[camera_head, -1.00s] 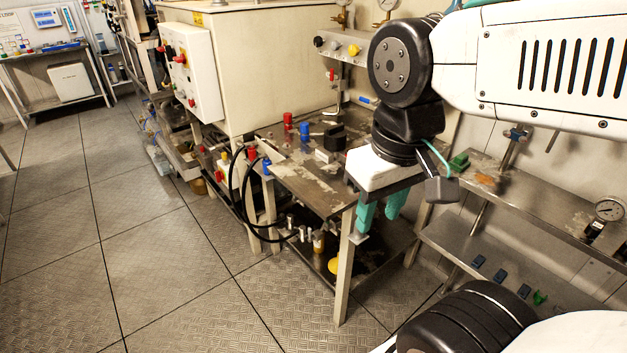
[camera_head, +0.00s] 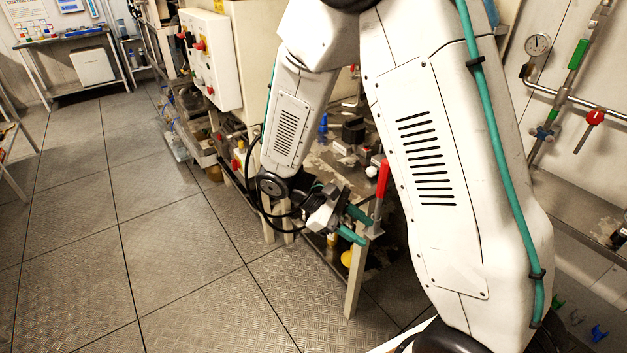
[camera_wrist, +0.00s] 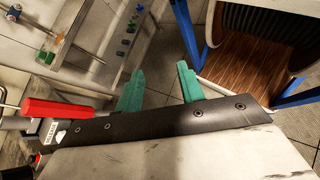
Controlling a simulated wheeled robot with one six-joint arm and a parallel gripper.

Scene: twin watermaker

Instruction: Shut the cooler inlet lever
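A lever with a long red handle (camera_head: 383,178) stands upright at the front right corner of the metal bench; no readable label names it the cooler inlet. My gripper (camera_head: 359,227) is just left of and below the handle, with its two teal fingers spread and nothing between them. In the wrist view a red handle (camera_wrist: 66,109) lies at the left, beside the gripper body and outside the fingers. The open fingers (camera_wrist: 160,70) point away from it. My arm hides part of the bench and whatever is behind it.
On the right wall are a pressure gauge (camera_head: 538,44), a green-handled valve (camera_head: 578,54) and a red-handled valve (camera_head: 595,117) on pipes. A white control box (camera_head: 210,58) stands left of the bench. The tiled floor (camera_head: 165,250) at left is clear.

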